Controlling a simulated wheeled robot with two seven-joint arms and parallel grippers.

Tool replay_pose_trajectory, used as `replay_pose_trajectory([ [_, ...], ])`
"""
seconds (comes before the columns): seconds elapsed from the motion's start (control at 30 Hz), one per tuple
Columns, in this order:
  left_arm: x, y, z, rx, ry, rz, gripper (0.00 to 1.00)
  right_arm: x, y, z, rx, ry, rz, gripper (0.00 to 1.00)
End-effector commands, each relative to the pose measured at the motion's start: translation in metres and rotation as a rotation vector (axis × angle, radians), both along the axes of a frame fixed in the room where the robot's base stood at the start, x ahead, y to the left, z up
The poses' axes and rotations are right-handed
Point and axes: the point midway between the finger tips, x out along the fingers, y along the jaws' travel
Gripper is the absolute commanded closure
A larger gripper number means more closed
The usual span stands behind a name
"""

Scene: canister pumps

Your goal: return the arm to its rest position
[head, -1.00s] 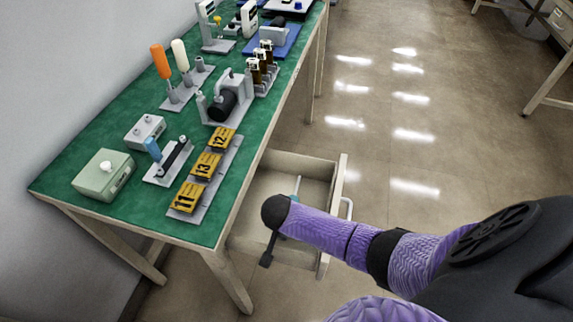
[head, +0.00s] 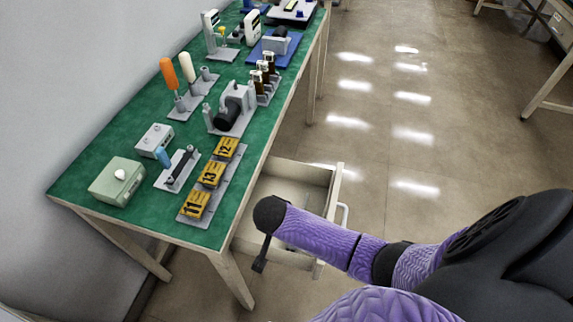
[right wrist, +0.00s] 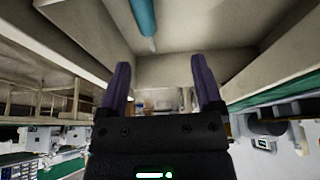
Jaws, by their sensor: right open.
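My right arm (head: 325,238), purple with black joints, comes in from the right in the head view. Its wrist end is over the open drawer (head: 333,200) at the table's side. My right gripper (right wrist: 162,82) shows in the right wrist view with its two fingers apart and nothing between them. The drawer's pale inside lies beyond the fingers. A teal rod-like thing (right wrist: 144,18) lies in the drawer near the top of that view. In the head view the wrist hides most of the drawer's near part. My left gripper is out of view.
A green-topped table (head: 110,143) carries a pale green box (head: 117,182), yellow numbered tags (head: 204,190), a black canister pump (head: 232,115) and orange and white handled tools (head: 170,73). The drawer walls are close around my right gripper.

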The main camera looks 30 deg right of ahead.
Motion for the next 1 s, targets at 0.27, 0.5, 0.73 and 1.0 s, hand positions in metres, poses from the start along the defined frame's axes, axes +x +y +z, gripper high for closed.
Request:
replay_pose_trajectory([
  [0.27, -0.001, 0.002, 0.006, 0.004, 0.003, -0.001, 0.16, -0.004, 0.004, 0.011, -0.001, 0.001, 0.001, 0.16],
  [0.5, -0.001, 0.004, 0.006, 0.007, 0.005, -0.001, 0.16, -0.004, 0.004, 0.01, -0.001, 0.001, 0.0, 0.16],
  [0.73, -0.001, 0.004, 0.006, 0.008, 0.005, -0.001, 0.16, -0.023, 0.021, 0.013, 0.035, 0.043, 0.122, 0.16],
  [1.0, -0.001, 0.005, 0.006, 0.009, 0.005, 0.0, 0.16, -0.097, 0.054, 0.051, 0.098, 0.127, 0.618, 0.16],
])
